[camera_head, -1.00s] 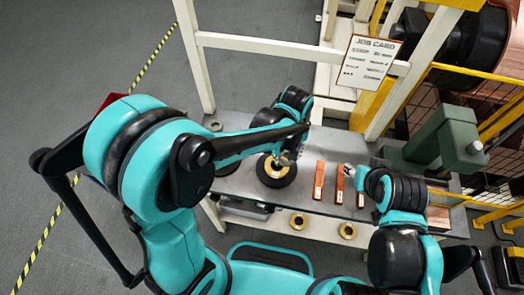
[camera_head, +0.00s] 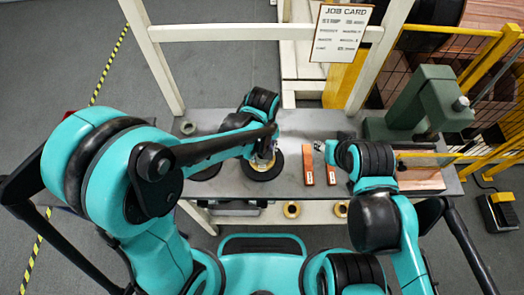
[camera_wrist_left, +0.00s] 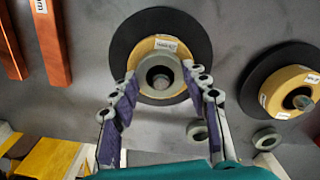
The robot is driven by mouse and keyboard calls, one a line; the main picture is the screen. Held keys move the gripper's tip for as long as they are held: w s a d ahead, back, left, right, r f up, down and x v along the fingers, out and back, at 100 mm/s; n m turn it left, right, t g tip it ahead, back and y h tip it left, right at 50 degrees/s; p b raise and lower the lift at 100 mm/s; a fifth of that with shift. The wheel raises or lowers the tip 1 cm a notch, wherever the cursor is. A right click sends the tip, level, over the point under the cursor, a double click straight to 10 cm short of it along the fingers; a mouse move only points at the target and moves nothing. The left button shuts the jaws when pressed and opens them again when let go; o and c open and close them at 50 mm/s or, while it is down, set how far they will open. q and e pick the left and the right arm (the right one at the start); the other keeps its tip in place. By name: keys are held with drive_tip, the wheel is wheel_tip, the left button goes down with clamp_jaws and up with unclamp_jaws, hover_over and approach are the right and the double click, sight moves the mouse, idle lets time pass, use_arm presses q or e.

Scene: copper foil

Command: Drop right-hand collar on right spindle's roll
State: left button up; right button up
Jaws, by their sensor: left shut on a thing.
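The right spindle's roll (camera_head: 263,168) lies on the bench, a gold roll on a black disc. It also shows in the left wrist view (camera_wrist_left: 146,51). My left gripper (camera_head: 268,152) is over this roll. In the left wrist view its two fingers (camera_wrist_left: 161,88) are shut on a grey ring, the right-hand collar (camera_wrist_left: 160,64). The collar is in line with the roll's centre, and a dark spindle end shows inside its hole. I cannot tell whether it touches the roll. My right gripper (camera_head: 319,146) is near the copper bars; its jaws are too small to read.
The left roll (camera_wrist_left: 282,88) stands beside, with a loose grey collar (camera_wrist_left: 265,138) on the bench near it. Copper bars (camera_head: 308,165) lie to the right. A green press (camera_head: 425,100) stands at the bench's right end.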

use_arm(q)
drive_tip(key=o, duration=1.5)
drive_tip(key=shift+w+a+f, duration=0.1)
drive_tip(key=shift+w+f, duration=0.05)
drive_tip(key=shift+f, duration=0.05)
drive_tip(key=shift+r, duration=0.15)
drive_tip(key=shift+r+p, duration=0.3)
drive_tip(key=shift+p, duration=0.1)
wheel_tip(320, 180, up, 12)
drive_tip(key=p, duration=0.3)
drive_tip(key=s+a+r+m+t, duration=0.1)
drive_tip(key=a+t, duration=0.1)
drive_tip(key=a, duration=0.4)
drive_tip(key=s+a+r+m+t, duration=0.2)
drive_tip(key=a, duration=0.4)
drive_tip(key=s+a+r+m+t, duration=0.1)
drive_tip(key=s+a+r+t, duration=0.1)
drive_tip(key=a, duration=0.3)
drive_tip(key=shift+s+a+m+t, duration=0.15)
drive_tip(key=shift+a+m+t, duration=0.2)
drive_tip(key=shift+t, duration=0.25)
